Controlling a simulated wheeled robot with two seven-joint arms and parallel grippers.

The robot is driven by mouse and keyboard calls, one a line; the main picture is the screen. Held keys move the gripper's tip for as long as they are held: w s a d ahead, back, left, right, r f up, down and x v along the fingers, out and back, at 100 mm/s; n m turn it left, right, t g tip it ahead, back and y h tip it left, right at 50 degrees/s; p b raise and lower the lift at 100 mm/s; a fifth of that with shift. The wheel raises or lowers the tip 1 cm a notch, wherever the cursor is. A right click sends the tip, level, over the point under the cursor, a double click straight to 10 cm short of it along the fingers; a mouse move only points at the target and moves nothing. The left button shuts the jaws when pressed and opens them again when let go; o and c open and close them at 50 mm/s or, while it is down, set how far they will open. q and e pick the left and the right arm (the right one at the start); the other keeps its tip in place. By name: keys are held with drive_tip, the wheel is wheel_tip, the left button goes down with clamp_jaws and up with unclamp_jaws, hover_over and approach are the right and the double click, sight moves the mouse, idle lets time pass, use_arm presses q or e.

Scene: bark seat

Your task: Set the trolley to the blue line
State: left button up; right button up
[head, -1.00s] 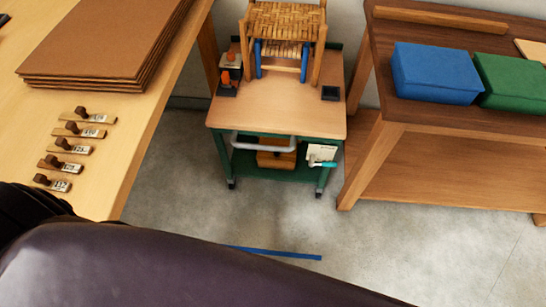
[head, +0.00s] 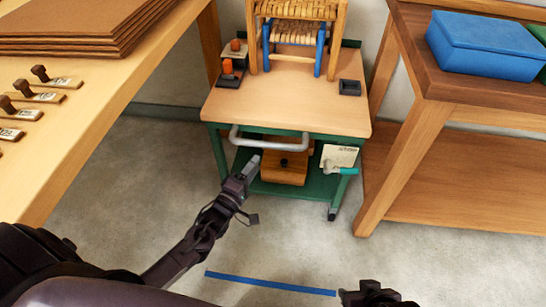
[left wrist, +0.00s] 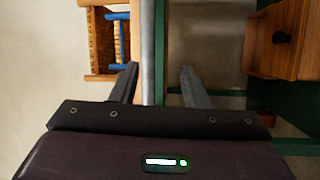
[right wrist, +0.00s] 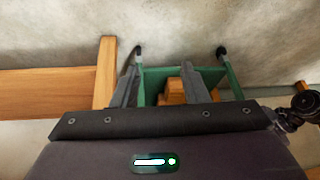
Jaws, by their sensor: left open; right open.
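The trolley (head: 290,103) has a green frame, a wooden top and a grey handle bar (head: 275,145) along its front. It stands behind the blue line (head: 270,284) on the floor, apart from it. My left gripper (head: 250,165) is just in front of the handle, open and empty. In the left wrist view the bar (left wrist: 148,50) runs upright between the open fingers (left wrist: 160,85); contact cannot be told. My right gripper shows partly at the bottom edge of the head view. In the right wrist view its fingers (right wrist: 160,85) are open toward the trolley (right wrist: 153,85).
A woven chair (head: 298,30), orange-topped items (head: 228,70) and a small black tray (head: 350,87) sit on the trolley. A workbench (head: 100,95) stands left, a wooden table with a blue box (head: 485,45) close on the right. The floor in front is clear.

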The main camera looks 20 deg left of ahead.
sight(266, 146)
use_arm(q)
drive_tip(key=shift+t, duration=0.3)
drive_tip(key=x, duration=0.3)
drive_tip(key=r+b+x, duration=0.1)
drive_tip(key=x, duration=0.3)
drive_tip(key=shift+s+d, duration=0.1)
drive_tip(key=shift+w+d+r+b, duration=0.1)
drive_tip(key=shift+w+r+b, duration=0.15)
drive_tip(key=shift+w, duration=0.35)
use_arm(e)
drive_tip(key=shift+w+a+r+t+y, duration=0.2)
drive_tip(key=shift+a+r+t, duration=0.15)
drive_tip(key=shift+a, duration=0.1)
drive_tip(key=shift+w+a+r+t+y, duration=0.2)
drive_tip(key=shift+a+r+t, duration=0.1)
drive_tip(key=shift+a, duration=0.15)
use_arm(q)
clamp_jaws()
use_arm(e)
drive_tip(key=shift+s, duration=0.1)
